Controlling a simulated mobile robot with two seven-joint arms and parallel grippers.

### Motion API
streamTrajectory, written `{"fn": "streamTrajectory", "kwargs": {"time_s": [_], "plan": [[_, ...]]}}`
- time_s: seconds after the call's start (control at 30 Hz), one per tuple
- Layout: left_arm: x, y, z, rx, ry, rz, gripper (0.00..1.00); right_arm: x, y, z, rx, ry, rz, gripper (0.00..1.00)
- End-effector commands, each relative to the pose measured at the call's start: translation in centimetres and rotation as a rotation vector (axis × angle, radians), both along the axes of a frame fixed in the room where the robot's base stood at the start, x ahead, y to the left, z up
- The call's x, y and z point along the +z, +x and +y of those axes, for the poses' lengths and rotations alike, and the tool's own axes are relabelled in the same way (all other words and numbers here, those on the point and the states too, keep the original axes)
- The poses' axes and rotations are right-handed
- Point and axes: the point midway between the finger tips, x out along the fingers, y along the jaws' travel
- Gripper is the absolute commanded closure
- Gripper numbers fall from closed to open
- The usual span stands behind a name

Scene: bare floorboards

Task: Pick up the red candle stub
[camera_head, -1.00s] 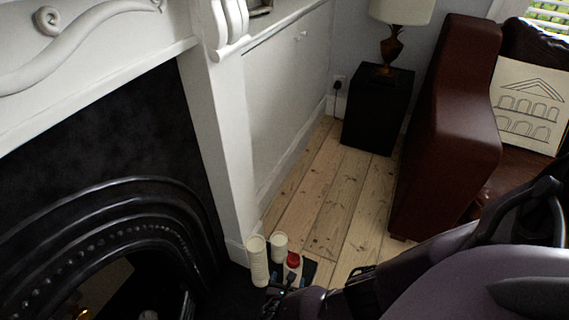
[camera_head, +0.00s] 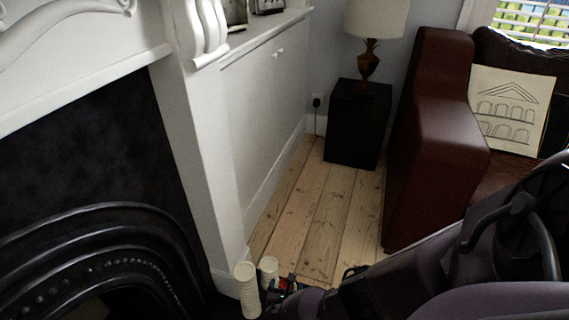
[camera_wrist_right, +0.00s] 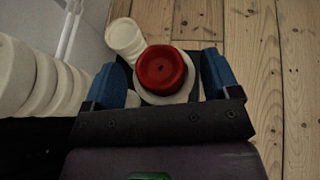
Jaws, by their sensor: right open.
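The red candle stub (camera_wrist_right: 161,68) is round and seen from above in the right wrist view. It sits over a wider white round piece (camera_wrist_right: 178,94). My right gripper (camera_wrist_right: 162,78) is open, with one blue finger on each side of the stub and a visible gap to each. In the head view the right gripper (camera_head: 282,284) is low at the bottom, over the hearth, and hides most of the stub. My left gripper is not in view.
A tall white candle (camera_head: 247,291) and a shorter white candle (camera_head: 269,268) stand close by on the left. The black fireplace (camera_head: 80,240) is left of them. Bare floorboards (camera_head: 318,220) lie clear behind. A brown leather sofa (camera_head: 435,150) and a black side table (camera_head: 355,125) stand further back.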

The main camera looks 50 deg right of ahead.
Motion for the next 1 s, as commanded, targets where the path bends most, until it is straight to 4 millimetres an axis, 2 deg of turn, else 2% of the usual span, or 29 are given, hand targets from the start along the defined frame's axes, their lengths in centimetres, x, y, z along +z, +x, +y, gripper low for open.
{"fn": "streamTrajectory", "kwargs": {"time_s": [0.17, 0.2, 0.53, 0.83, 1.0], "plan": [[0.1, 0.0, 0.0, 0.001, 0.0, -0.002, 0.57, 0.1, 0.1, 0.0, 0.0, 0.0, -0.002, 0.18], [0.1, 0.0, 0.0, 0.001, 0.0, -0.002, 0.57, 0.1, 0.1, 0.0, -0.001, 0.0, -0.002, 0.21], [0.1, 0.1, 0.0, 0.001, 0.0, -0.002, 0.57, 0.1, 0.0, 0.0, -0.001, 0.001, -0.001, 0.72], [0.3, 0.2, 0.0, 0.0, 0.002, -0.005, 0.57, 0.4, 0.1, 0.0, -0.001, 0.0, -0.002, 0.72], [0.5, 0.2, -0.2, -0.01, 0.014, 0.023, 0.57, 2.1, 0.4, 0.0, -0.002, 0.002, -0.01, 0.72]]}}
